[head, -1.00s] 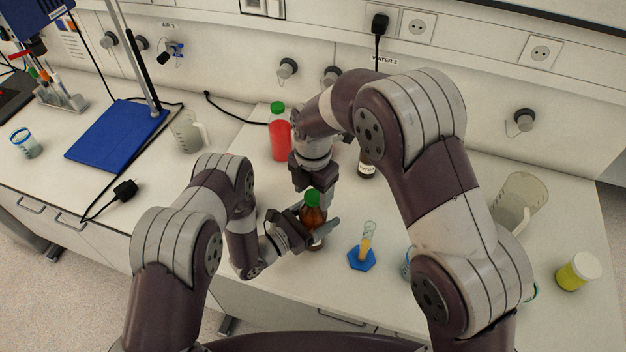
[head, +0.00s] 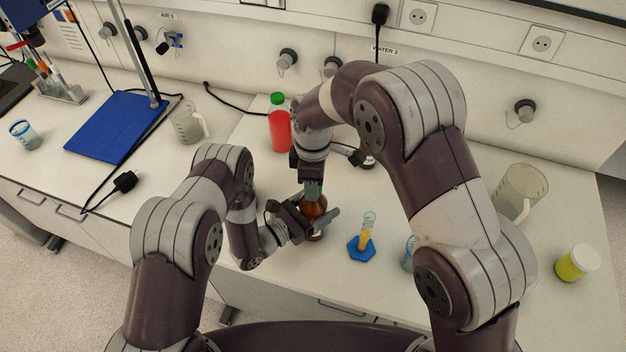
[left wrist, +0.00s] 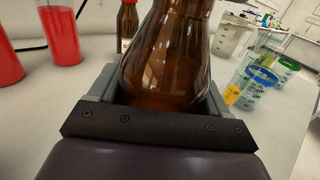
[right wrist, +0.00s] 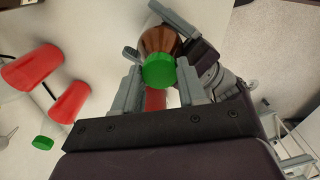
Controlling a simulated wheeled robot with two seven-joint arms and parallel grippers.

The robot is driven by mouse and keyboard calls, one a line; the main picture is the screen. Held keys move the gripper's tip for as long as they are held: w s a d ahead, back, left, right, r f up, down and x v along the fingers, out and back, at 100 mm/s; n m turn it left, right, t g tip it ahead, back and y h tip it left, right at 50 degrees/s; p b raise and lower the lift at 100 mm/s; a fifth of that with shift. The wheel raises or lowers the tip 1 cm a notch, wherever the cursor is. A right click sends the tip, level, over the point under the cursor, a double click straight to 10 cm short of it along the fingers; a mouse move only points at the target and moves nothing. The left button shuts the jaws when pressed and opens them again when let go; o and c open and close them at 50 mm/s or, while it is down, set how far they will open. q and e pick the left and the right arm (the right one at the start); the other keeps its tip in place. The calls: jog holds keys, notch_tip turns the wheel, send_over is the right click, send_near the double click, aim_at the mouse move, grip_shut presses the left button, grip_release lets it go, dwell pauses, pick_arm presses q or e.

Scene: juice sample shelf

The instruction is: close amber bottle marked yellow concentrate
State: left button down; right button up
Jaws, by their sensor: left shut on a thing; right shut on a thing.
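The amber bottle (head: 314,209) stands upright near the front of the bench. My left gripper (head: 318,222) is shut around its body from the left; the left wrist view shows the brown glass (left wrist: 170,50) between the fingers. My right gripper (head: 312,192) comes down from above. In the right wrist view its fingers are shut on the green cap (right wrist: 159,71), which sits at the bottle's top. I cannot tell how tightly the cap is seated. No label is readable on this bottle.
A red bottle (head: 279,130) stands behind. Another brown bottle (left wrist: 127,25) is partly hidden by my right arm. A cylinder on a blue base (head: 361,248) stands close right. A beaker (head: 521,190) and a yellow jar (head: 575,264) are farther right.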

jog(key=m, duration=0.9)
jog(key=shift+m, duration=0.4)
jog(key=o, duration=1.2)
jog(key=shift+c, duration=0.2)
jog(key=shift+r, duration=2.25)
jog(key=shift+r+n, duration=1.6)
jog(key=shift+r, duration=0.1)
jog(key=shift+c, duration=0.2)
